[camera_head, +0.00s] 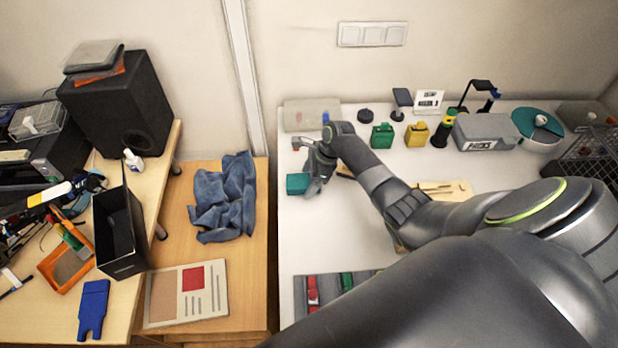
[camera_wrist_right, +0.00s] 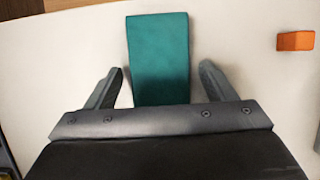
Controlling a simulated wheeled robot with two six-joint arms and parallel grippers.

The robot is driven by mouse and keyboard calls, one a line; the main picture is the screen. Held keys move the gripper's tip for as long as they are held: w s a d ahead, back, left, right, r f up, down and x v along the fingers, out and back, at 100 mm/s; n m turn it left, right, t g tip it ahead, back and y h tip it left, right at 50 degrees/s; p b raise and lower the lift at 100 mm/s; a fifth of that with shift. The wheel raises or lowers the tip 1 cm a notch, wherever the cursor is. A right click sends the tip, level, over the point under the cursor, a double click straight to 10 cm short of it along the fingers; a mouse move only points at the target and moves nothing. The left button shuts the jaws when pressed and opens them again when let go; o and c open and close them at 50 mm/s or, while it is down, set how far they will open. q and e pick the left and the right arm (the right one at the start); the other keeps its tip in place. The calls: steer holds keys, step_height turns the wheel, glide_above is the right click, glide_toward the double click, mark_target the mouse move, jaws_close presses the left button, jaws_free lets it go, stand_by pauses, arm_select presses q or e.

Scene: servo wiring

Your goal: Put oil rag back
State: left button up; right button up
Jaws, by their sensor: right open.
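A crumpled blue cloth (camera_head: 224,197), the only rag-like thing I can make out, lies on the wooden surface left of the white table. My right gripper (camera_head: 307,188) is over the left part of the white table, apart from the cloth. In the right wrist view my right gripper (camera_wrist_right: 162,72) is open, with a finger on each side of a teal block (camera_wrist_right: 160,45). There are gaps between the fingers and the block. The block also shows in the head view (camera_head: 297,184). My left gripper is not in view.
A small orange piece (camera_wrist_right: 296,41) lies near the teal block. Green (camera_head: 382,136) and yellow (camera_head: 416,135) containers and a grey case (camera_head: 484,132) stand along the back. A printed board (camera_head: 187,295) lies in front of the cloth. A black box (camera_head: 118,232) stands left of it.

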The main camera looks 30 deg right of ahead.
steer(key=v, duration=1.2)
steer(key=shift+r, duration=0.15)
stand_by(0.3)
